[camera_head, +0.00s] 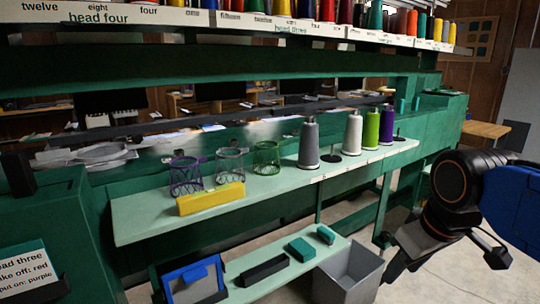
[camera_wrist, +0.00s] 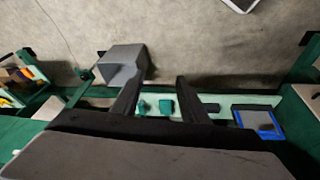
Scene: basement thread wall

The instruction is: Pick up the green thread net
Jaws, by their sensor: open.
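The green thread net (camera_head: 266,158) is a small open mesh cup standing on the pale green shelf (camera_head: 140,222) in the head view. It is the rightmost of three nets, beside a white net (camera_head: 230,165) and a purple net (camera_head: 186,177). My gripper (camera_head: 388,258) is low at the right of the head view, apart from the nets and beyond the shelf's right half. In the wrist view its two dark fingers (camera_wrist: 158,82) are spread with nothing between them. The green net does not show in the wrist view.
A yellow block (camera_head: 210,199) stands before the purple and white nets. Several thread cones, the nearest grey (camera_head: 309,145), stand right of the green net. A lower shelf holds teal and black blocks and a blue-rimmed box (camera_head: 195,282). A grey bin (camera_head: 350,272) stands nearby.

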